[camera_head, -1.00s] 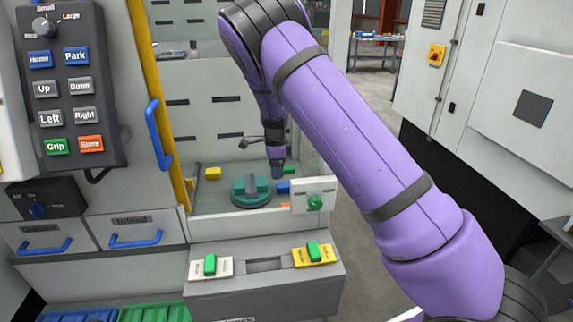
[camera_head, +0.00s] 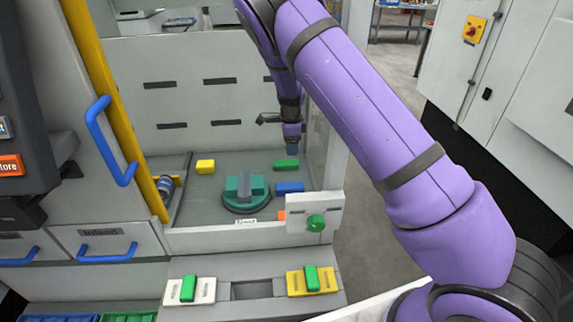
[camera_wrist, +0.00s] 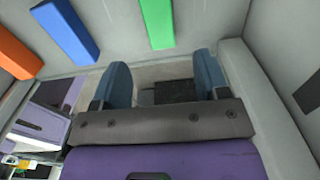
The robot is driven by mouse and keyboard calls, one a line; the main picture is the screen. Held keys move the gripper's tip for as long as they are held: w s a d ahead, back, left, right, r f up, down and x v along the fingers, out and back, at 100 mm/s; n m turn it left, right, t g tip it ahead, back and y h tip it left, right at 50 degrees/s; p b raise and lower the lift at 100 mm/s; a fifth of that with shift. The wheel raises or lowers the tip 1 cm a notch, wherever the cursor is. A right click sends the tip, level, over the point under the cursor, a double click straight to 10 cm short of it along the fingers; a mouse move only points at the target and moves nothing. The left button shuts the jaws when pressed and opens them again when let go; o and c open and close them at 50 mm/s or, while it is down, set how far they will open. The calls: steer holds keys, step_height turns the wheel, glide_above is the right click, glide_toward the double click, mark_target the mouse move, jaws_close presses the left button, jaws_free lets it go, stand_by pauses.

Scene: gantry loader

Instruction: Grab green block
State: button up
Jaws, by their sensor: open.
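A green block (camera_head: 286,165) lies on the grey floor of the machine bay, toward its back right. It also shows in the wrist view (camera_wrist: 157,22) at the top, beyond the fingertips. My gripper (camera_head: 292,148) hangs into the bay just above and behind this block in the head view. In the wrist view its two blue fingers (camera_wrist: 163,75) are spread with nothing between them, and the block is apart from them. Two more green pieces sit in front of the bay, one on a white plate (camera_head: 204,296) and one on a yellow plate (camera_head: 325,284).
A blue block (camera_head: 289,188), a partly hidden orange block (camera_head: 282,215) and a yellow block (camera_head: 205,167) lie in the bay. A teal round fixture (camera_head: 246,193) stands mid-bay. A white panel with a green knob (camera_head: 316,223) stands at the front right. Bay walls are close to my gripper.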

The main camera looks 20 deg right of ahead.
mark_target(290, 163)
step_height(290, 163, down, 8)
steer(key=shift+w+r, duration=0.1)
steer(key=c, duration=1)
